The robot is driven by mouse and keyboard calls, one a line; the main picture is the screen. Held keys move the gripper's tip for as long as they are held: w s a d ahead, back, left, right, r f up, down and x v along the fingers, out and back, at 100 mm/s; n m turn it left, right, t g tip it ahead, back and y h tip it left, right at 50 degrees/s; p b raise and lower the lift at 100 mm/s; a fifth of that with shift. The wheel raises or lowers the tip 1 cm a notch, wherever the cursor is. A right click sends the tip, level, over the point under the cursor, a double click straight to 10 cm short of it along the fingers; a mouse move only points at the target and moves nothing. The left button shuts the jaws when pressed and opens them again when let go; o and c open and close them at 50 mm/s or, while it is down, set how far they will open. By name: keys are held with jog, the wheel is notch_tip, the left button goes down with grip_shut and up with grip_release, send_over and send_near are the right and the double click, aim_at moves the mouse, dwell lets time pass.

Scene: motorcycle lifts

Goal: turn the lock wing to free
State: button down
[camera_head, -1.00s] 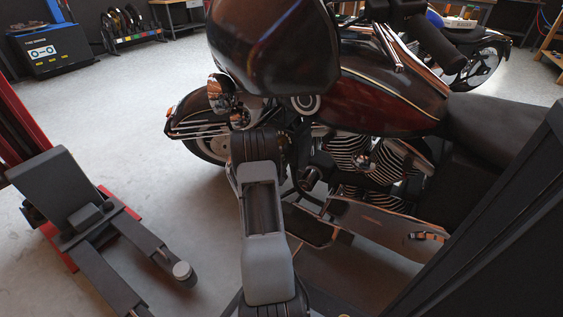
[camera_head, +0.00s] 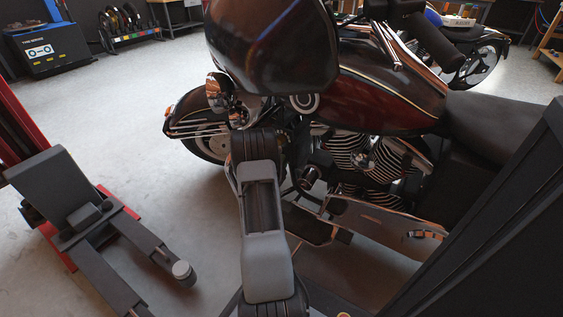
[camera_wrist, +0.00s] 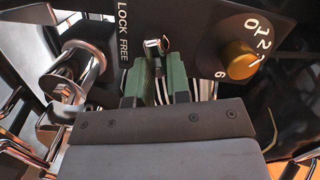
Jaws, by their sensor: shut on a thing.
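In the wrist view, a dark panel (camera_wrist: 195,35) carries the words LOCK and FREE, running down its face. Beside these words is the lock wing (camera_wrist: 152,43), a small pale metal piece of which only the tip shows. My gripper (camera_wrist: 157,66), with green fingers, is closed around the wing, and the fingers hide most of it. I cannot tell exactly which word the wing points to. In the head view my own arm hides the gripper and the wing.
A brass knob (camera_wrist: 237,60) with painted numbers sits right of my fingers. A chrome part (camera_wrist: 82,70) stands close on the left. In the head view, a dark red motorcycle (camera_head: 375,98) fills the middle, and a lift arm (camera_head: 120,235) lies lower left over pale floor.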

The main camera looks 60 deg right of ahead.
jog(key=c, duration=1.1)
grip_release()
jog(key=shift+a, duration=0.1)
jog(key=a+p, duration=0.1)
jog(key=a, duration=0.3)
jog(key=s+a+p, duration=0.1)
jog(key=a, duration=0.4)
jog(key=a+f+p, duration=0.1)
jog(key=a, duration=0.3)
jog(key=shift+s+a+p, duration=0.15)
jog(key=shift+a+p, duration=0.15)
jog(key=shift+p, duration=0.1)
